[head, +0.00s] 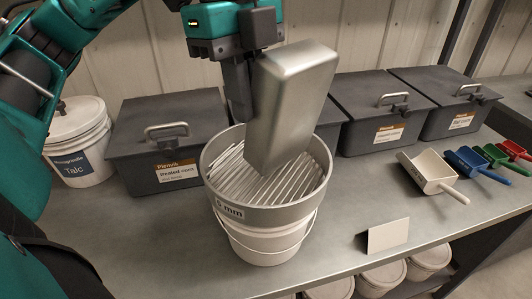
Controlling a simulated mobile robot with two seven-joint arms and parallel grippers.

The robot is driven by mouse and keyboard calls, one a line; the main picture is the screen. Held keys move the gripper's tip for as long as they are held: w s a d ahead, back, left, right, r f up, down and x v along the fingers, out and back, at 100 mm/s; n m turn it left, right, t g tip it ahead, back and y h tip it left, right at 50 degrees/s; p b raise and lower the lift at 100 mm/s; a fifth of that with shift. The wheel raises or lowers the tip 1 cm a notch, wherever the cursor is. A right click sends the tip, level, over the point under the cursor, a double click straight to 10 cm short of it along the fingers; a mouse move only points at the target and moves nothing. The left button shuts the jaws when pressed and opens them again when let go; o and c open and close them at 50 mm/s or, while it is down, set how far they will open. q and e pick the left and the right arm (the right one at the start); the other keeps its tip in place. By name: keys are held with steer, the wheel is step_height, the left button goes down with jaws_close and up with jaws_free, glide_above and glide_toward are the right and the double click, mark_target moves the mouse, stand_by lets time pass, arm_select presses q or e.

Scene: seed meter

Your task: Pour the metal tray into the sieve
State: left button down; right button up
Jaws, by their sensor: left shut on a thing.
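The metal tray (297,101) is a silver, rounded box shape, tilted steeply with its underside toward the camera and its lower end over the sieve. My left gripper (238,100) is shut on the tray's left edge. The sieve (228,209) is a grey round ring with slanted bars inside, marked "mm", and it sits on a white bucket (265,245) with a wire handle. The tray hides part of the bars. The tray's inside and any contents are hidden. My right gripper is not in view.
Dark lidded bins (158,112) stand along the back, one labelled treated corn. A white Talc bucket (80,150) is at the left. White (432,177), blue (477,165), green and red scoops lie at the right. A blank card (388,235) stands at the front.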

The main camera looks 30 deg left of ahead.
arm_select(q)
steer(key=shift+w+a+m+g+h, duration=0.2)
steer(key=shift+w+a+m+h, duration=0.05)
steer(key=shift+a+h, duration=0.7)
steer(key=shift+w+a+m+g+h, duration=0.2)
steer(key=shift+a+m+h, duration=0.05)
steer(key=shift+a+h, duration=0.65)
stand_by(0.6)
steer(key=shift+w+a+f+h+b, duration=0.1)
steer(key=shift+a+f+h+b, duration=0.1)
steer(key=shift+a+h, duration=0.25)
steer(key=shift+w+a+f+h+b, duration=0.1)
steer(key=shift+a+h+b, duration=0.05)
steer(key=shift+a+h, duration=0.2)
steer(key=shift+w+a+f+m+g+h+b, duration=0.1)
steer(key=shift+a+f+m+g+h+b, duration=0.1)
steer(key=shift+a+h+b, duration=0.15)
steer(key=shift+w+a+f+m+g+h+b, duration=0.1)
steer(key=shift+a+g+h+b, duration=0.15)
steer(key=shift+h, duration=0.15)
stand_by(1.2)
steer(key=shift+r, duration=0.1)
steer(key=d+y, duration=0.1)
steer(key=d+y+p, duration=0.1)
steer(key=s+d+r+t+y+p, duration=0.1)
steer(key=y, duration=0.1)
steer(key=shift+d, duration=0.4)
